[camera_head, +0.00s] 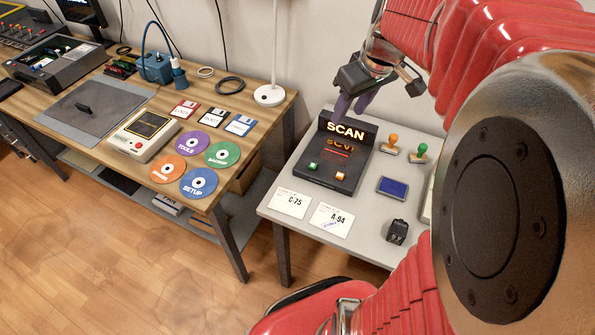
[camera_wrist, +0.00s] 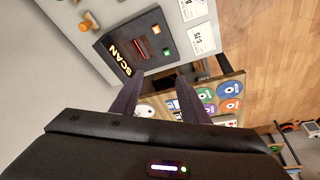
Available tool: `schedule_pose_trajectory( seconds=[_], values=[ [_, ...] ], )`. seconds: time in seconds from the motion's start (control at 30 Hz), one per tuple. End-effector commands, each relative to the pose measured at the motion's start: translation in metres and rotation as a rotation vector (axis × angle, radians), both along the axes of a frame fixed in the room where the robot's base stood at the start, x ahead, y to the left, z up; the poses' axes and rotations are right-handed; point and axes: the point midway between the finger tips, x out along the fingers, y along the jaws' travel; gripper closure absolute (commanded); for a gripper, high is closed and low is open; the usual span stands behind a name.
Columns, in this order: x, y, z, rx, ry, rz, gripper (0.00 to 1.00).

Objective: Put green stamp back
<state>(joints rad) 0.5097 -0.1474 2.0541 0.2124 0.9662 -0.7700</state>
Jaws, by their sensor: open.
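The green stamp (camera_head: 419,152) stands upright on the grey table, its green handle up, right of the orange stamp (camera_head: 391,144). A blue ink pad (camera_head: 393,187) lies in front of them. My gripper (camera_head: 350,110) is open and empty, hanging above the back of the black SCAN unit (camera_head: 333,177), left of both stamps and apart from them. In the wrist view, my gripper's two dark fingers (camera_wrist: 155,93) are spread with nothing between them. The orange stamp (camera_wrist: 89,22) shows at upper left there; I cannot clearly make out the green one.
Cards C-75 (camera_head: 290,202) and A-94 (camera_head: 331,219) lie at the grey table's front, with a small black block (camera_head: 397,231) to their right. A wooden bench (camera_head: 120,180) with discs and floppies stands left, beyond a gap. A white lamp (camera_head: 269,95) rises there.

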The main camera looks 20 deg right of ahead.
Motion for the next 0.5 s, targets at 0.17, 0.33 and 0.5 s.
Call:
schedule_pose_trajectory(
  seconds=[0.17, 0.33, 0.5],
  values=[
    [-0.021, 0.053, 0.01, -0.006, -0.024, -0.026, 0.59],
    [-0.046, 0.093, 0.014, -0.007, -0.052, -0.056, 0.59],
    [-0.073, 0.128, 0.013, 0.001, -0.085, -0.087, 0.59]
  ],
)
